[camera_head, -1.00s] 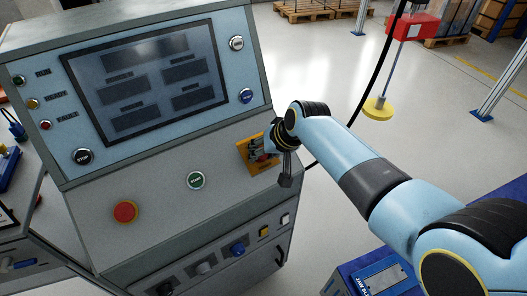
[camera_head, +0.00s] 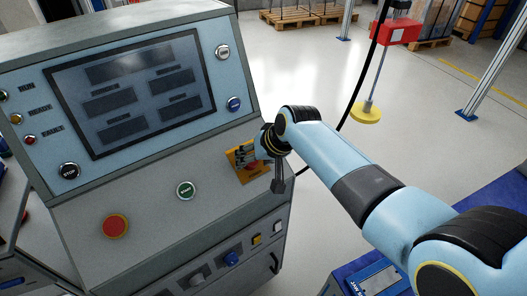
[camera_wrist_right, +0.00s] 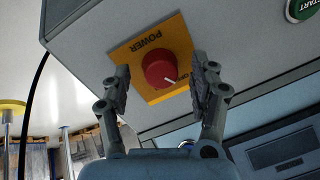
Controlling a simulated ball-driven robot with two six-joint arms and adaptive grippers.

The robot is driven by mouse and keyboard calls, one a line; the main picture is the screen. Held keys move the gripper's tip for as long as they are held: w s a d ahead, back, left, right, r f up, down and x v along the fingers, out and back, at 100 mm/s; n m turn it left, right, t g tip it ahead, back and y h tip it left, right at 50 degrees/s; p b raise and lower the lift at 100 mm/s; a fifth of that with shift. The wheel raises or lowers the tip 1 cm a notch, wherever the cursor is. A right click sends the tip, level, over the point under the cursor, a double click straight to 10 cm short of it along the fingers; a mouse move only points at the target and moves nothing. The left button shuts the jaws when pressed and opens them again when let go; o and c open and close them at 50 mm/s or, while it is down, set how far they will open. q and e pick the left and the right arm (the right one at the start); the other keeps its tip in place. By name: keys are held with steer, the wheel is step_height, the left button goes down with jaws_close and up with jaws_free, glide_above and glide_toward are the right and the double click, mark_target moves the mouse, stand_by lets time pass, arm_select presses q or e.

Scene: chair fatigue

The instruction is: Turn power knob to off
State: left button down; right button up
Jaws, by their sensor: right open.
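The power knob (camera_wrist_right: 160,69) is red with a white pointer mark and sits on a yellow plate (camera_wrist_right: 138,48) lettered POWER and OFF. In the right wrist view the pointer aims toward the lower right, near the OFF lettering. My right gripper (camera_wrist_right: 161,79) is open, with one finger on each side of the knob; I cannot tell whether either finger touches it. In the head view the right gripper (camera_head: 250,157) hides part of the yellow plate (camera_head: 246,172) on the console's sloped panel. My left gripper is not in view.
The grey console (camera_head: 150,215) also carries a red button (camera_head: 116,226), a green START button (camera_head: 185,190), a black STOP button (camera_head: 68,171) and a screen (camera_head: 133,93). A black cable (camera_head: 364,85) hangs right of the console.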

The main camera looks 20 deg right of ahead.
steer(key=v, duration=1.1)
steer(key=shift+f, duration=0.1)
